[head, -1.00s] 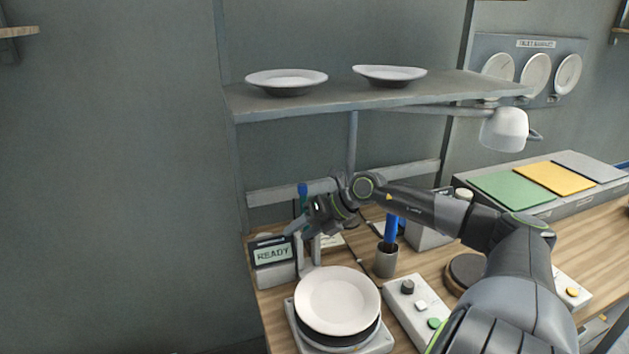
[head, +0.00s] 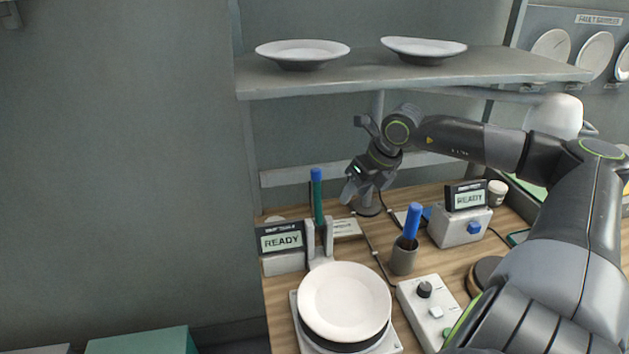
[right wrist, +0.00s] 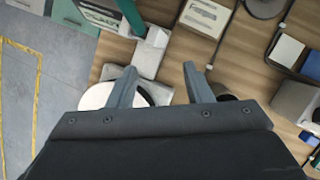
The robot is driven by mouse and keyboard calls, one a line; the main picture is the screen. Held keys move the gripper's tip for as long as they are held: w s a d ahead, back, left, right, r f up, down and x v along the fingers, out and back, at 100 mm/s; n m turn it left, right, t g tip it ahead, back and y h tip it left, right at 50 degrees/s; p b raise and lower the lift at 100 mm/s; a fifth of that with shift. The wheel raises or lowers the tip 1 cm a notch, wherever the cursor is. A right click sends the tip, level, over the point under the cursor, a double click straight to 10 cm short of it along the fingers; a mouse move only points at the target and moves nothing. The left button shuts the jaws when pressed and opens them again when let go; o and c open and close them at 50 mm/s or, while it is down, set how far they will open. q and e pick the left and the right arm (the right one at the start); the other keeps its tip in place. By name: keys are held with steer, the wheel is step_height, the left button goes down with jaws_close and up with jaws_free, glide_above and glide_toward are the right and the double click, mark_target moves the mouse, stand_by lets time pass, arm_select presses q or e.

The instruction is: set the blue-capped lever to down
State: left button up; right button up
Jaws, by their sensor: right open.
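The blue-capped lever (head: 317,196) has a green shaft and a blue tip. It stands upright in a pale slotted bracket (head: 320,252), beside a small box reading READY. In the right wrist view, its green shaft (right wrist: 130,14) shows at the top, leading to the bracket (right wrist: 150,52); the blue tip is out of that view. My right gripper (head: 350,190) is open and empty, to the right of the lever and apart from it. In the right wrist view, its fingers (right wrist: 160,74) are spread above the table, with nothing between them. My left gripper is out of view.
A grey cup (head: 403,257) holds a blue-handled item. A button panel (head: 432,308) and another READY box (head: 460,225) stand to the right. A shelf (head: 400,77) with two plates hangs above.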

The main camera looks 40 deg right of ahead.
mark_target(316, 175)
steer(key=w+a+p, duration=0.1)
steer(key=w, duration=0.2)
steer(key=w+a+p, duration=0.1)
steer(key=w, duration=0.3)
steer(key=w+a+p, duration=0.1)
steer(key=w, duration=0.2)
steer(key=shift+w+a+r, duration=0.1)
steer(key=shift+w, duration=0.05)
steer(key=shift+w+f+p, duration=0.15)
steer(key=shift+f+p, duration=0.1)
steer(key=shift+p, duration=0.15)
steer(key=shift+f, duration=0.4)
steer(key=shift+w, duration=0.1)
jaws_close()
